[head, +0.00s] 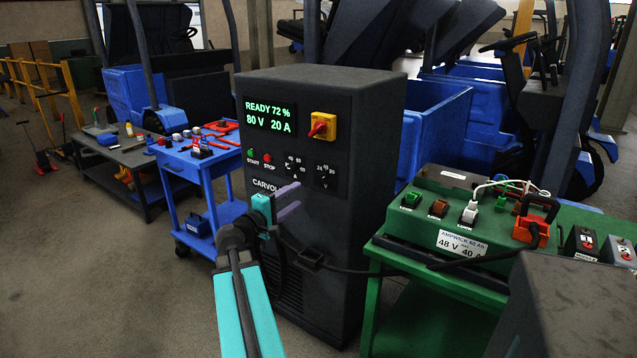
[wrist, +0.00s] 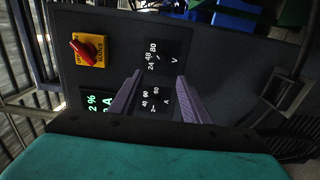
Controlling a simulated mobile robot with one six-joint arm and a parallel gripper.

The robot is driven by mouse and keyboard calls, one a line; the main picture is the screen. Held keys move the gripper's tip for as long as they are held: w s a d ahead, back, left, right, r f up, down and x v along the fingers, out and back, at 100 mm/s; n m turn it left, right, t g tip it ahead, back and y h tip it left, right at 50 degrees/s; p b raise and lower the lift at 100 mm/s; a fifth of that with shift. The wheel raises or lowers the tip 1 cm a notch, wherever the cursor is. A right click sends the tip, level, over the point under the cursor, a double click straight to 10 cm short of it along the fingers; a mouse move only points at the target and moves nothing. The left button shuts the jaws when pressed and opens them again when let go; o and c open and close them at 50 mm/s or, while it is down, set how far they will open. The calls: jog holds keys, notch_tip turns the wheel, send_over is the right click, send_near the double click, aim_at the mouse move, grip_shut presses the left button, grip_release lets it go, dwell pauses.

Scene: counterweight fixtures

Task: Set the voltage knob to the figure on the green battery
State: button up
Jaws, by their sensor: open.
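The dark charger cabinet (head: 345,110) has a display (head: 271,117) reading READY 72 %, 80 V, 20 A. Its voltage knob (head: 326,181), marked 24, 48, 80 and V, is right of the ampere knob (head: 293,168). In the wrist view the voltage knob (wrist: 159,57) lies just beyond the fingertips; its pointer is too small to read. The green battery (head: 462,212) carries a label (head: 462,244) reading 48 V, max 40 A. My gripper (head: 292,198) is open and empty, in front of the panel below the knobs; it also shows in the wrist view (wrist: 160,80).
A red rotary switch on a yellow plate (head: 322,126) is above the knobs. START (head: 252,153) and STOP (head: 267,158) buttons are at the left. A black cable (head: 380,271) runs from the cabinet toward the green cart. A blue tool cart (head: 195,165) stands left.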

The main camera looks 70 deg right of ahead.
aim_at(322, 179)
jog(key=shift+d, duration=0.1)
jog(key=shift+p+x, duration=0.9)
jog(key=shift+x, duration=5.9)
jog(key=c, duration=1)
